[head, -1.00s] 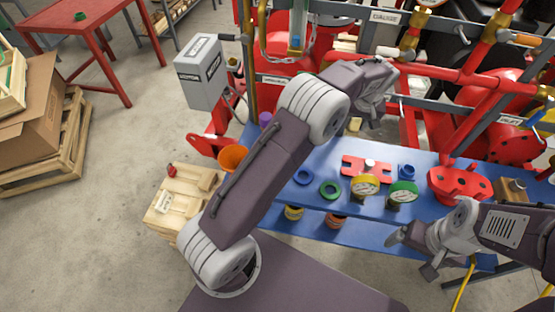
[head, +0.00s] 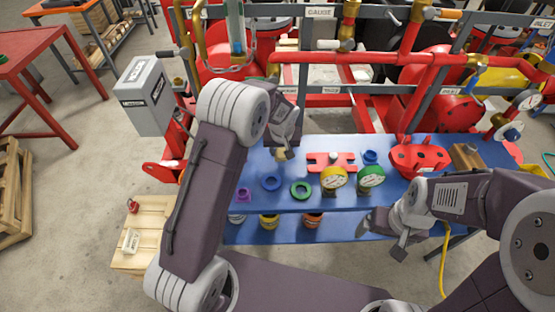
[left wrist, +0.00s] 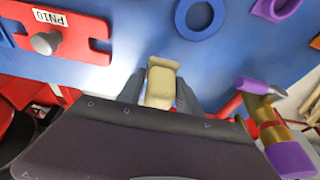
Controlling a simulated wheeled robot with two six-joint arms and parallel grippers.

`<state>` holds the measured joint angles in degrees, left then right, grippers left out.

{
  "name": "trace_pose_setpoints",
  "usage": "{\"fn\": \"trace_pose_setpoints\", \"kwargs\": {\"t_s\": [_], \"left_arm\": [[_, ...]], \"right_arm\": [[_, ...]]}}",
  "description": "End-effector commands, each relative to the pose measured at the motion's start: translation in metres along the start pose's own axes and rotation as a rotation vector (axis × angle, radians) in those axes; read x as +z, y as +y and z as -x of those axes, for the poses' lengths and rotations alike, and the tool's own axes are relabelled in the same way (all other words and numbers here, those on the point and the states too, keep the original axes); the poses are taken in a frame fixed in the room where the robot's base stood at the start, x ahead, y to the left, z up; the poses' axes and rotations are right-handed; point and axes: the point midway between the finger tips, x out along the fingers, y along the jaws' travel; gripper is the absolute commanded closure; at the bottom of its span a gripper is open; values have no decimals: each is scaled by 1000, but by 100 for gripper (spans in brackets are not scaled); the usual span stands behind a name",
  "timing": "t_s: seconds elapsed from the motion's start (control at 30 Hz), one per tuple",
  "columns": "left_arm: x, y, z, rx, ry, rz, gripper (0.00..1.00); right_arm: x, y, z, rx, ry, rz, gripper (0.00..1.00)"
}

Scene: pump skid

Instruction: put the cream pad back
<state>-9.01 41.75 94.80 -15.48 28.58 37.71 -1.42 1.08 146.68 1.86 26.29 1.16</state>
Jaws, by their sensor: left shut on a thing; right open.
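My left gripper (head: 284,148) is shut on the cream pad (left wrist: 162,84). The left wrist view shows the pad as a small pale block between the two dark fingers. In the head view the gripper is over the back of the blue bench (head: 290,228), left of the red slotted plate (head: 331,160). Whether the pad touches the bench is hard to tell. My right gripper (head: 384,236) is open and empty at the bench's front right.
On the bench are a blue ring (head: 271,183), a green ring (head: 301,190), a yellow gauge (head: 333,177), a green gauge (head: 371,176) and a red flange (head: 418,158). Red pipework stands behind. A wooden crate (head: 143,228) stands at the left.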

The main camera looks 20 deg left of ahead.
Motion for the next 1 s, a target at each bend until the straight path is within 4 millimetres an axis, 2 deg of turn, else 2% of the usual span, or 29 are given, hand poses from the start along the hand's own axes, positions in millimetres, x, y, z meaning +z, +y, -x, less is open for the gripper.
{"fn": "trace_pose_setpoints", "kwargs": {"t_s": [0.1,0.23,0.4,0.47,0.83,0.87,0.93,1.0], "left_arm": [[4,-11,-5,0,0,-1,100],[6,-12,-9,0,0,-1,100],[15,-11,-37,-1,-2,-2,100],[17,-11,-42,-1,-2,-1,100],[18,-11,-48,0,0,0,100],[18,-11,-48,0,0,0,56],[18,-11,-47,0,0,0,37],[18,-11,-47,0,0,0,37]], "right_arm": [[0,0,2,0,0,0,11],[0,0,1,0,0,0,11],[0,0,3,0,0,0,11],[0,0,3,0,0,0,11],[0,0,-2,0,0,0,11],[0,0,-2,0,0,0,11],[0,0,0,0,0,0,11],[0,0,0,0,0,0,11]]}}
